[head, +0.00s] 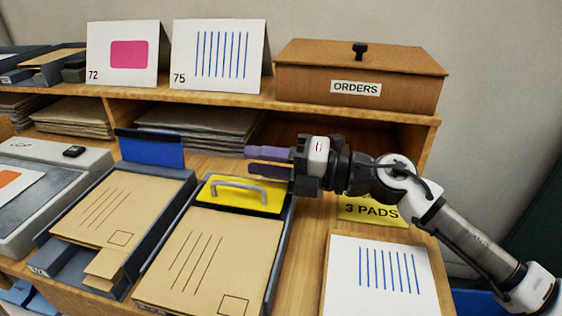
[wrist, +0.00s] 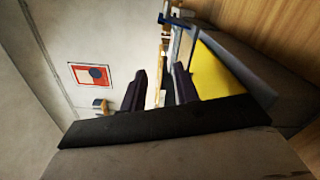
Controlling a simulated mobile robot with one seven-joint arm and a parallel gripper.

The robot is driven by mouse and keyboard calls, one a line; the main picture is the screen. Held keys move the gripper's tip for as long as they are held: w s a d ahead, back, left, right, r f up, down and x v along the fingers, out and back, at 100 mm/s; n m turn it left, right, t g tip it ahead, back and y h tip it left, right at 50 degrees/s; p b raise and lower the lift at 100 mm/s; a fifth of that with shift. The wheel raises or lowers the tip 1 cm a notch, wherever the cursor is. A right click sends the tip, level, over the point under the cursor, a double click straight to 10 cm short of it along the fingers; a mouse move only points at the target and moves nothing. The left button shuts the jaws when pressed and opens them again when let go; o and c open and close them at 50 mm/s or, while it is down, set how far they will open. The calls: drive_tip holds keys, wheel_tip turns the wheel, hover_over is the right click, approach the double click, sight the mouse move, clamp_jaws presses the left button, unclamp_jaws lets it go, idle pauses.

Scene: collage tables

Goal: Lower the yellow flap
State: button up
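The yellow flap (head: 222,193) with a grey bar handle (head: 240,187) lies low across the back end of the middle tray (head: 287,230), just behind a brown envelope (head: 205,250). It looks flat or nearly flat; I cannot tell whether it is fully down. It also shows in the wrist view (wrist: 212,75), right of the fingers. My gripper (head: 251,161) reaches in from the right, with its fingertips pointing left, behind and above the flap's right part. Its purple fingers are apart with nothing between them, also in the wrist view (wrist: 160,88). I see no contact with the handle.
A blue flap (head: 152,149) stands upright on the left tray (head: 185,183). A shelf behind holds brown stacks (head: 200,128), two cards and an ORDERS box (head: 355,75). A yellow 3 PADS label (head: 372,211) and a striped pad (head: 380,275) are at right.

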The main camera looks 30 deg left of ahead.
drive_tip(key=v, duration=1.3)
drive_tip(key=shift+d, duration=0.4)
drive_tip(key=shift+w, duration=0.1)
